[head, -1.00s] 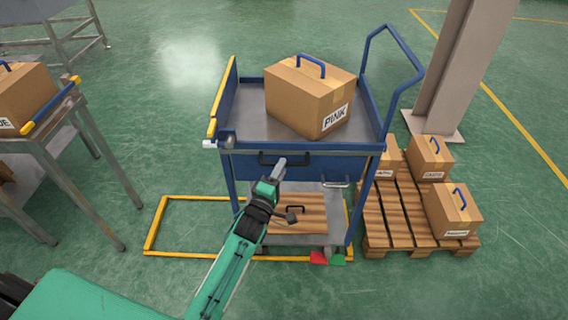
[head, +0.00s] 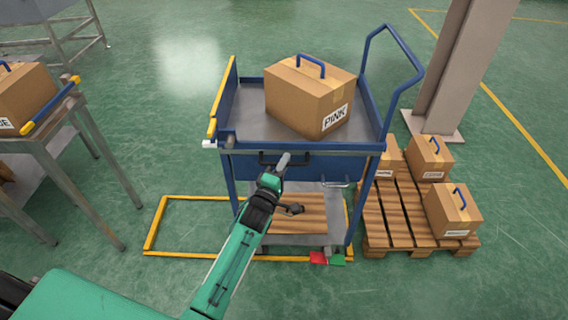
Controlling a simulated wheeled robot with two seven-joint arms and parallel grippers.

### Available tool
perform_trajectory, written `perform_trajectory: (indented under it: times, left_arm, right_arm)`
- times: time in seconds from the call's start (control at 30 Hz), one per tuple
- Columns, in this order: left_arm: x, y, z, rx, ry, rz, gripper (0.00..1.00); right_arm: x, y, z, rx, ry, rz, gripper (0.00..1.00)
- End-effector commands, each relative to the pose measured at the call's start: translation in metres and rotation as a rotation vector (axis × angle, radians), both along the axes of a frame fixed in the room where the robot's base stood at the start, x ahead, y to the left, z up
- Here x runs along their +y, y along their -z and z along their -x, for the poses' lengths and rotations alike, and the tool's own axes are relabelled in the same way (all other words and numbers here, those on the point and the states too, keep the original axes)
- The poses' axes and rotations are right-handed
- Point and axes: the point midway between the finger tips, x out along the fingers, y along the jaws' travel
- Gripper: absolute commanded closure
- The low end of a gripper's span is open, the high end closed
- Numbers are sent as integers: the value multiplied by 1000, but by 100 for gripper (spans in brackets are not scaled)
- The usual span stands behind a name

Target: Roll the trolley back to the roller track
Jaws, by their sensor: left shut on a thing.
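The blue trolley (head: 232,165) stands upright over the right part of a yellow floor frame. Its grey top deck (head: 250,122) carries a cardboard box marked PINK (head: 295,100) with a blue handle. A tall blue push handle (head: 372,45) rises at its right end. My left gripper (head: 284,160) is at the trolley's front panel, shut on the black handle (head: 266,160) there; the fingers partly cover it. A red pedal (head: 318,258) and a green pedal (head: 338,260) show at the trolley's foot. My right gripper is out of view. I cannot make out rollers of a track.
A steel table (head: 55,140) with a box (head: 25,95) and a yellow-ended bar stands at the left. A wooden pallet (head: 392,225) with several boxes is close on the trolley's right, with a pillar (head: 460,70) behind. Floor between table and trolley is clear.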

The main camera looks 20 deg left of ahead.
Motion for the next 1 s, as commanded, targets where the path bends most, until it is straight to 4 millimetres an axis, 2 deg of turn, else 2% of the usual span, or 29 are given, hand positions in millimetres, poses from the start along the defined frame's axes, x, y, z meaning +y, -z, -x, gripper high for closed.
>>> perform_trajectory:
  times: [0.17,0.37,0.7,1.0]
  left_arm:
    - [7,0,2,1,0,-1,100]
    - [35,-2,10,3,-3,-6,100]
    - [121,-2,34,5,-4,-8,100]
    - [201,0,58,4,-3,-8,100]
  right_arm:
    - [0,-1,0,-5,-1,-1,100]
    - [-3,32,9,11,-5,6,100]
    - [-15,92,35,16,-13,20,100]
    - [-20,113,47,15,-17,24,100]
